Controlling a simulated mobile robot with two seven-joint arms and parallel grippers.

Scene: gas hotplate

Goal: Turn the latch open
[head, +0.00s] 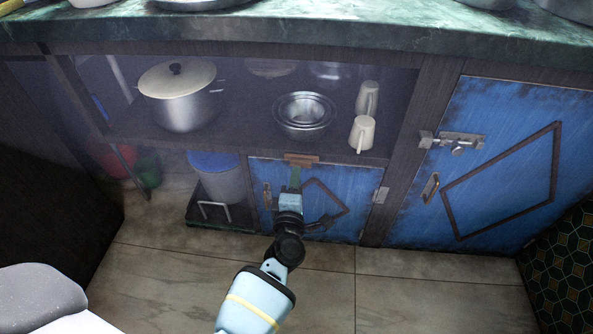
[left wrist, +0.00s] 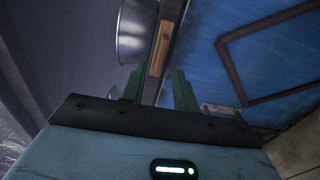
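A small brown wooden latch (head: 301,159) sits at the top edge of the small blue cabinet door (head: 345,190). My left gripper (head: 296,172) is just below the latch, in front of that door. In the left wrist view, the latch (left wrist: 160,48) appears as a light wooden strip beyond the gap between the green fingers of my left gripper (left wrist: 158,79). The fingers are apart, with nothing visibly clamped between them. Whether a finger touches the latch cannot be told. My right gripper is not in view.
A larger blue door (head: 500,115) with a metal bolt (head: 455,141) is at the right. The shelf above holds a lidded pot (head: 182,108), steel bowls (head: 303,122) and white mugs (head: 361,134). A bucket (head: 218,185) stands left of the small door. The tiled floor (head: 400,290) is clear.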

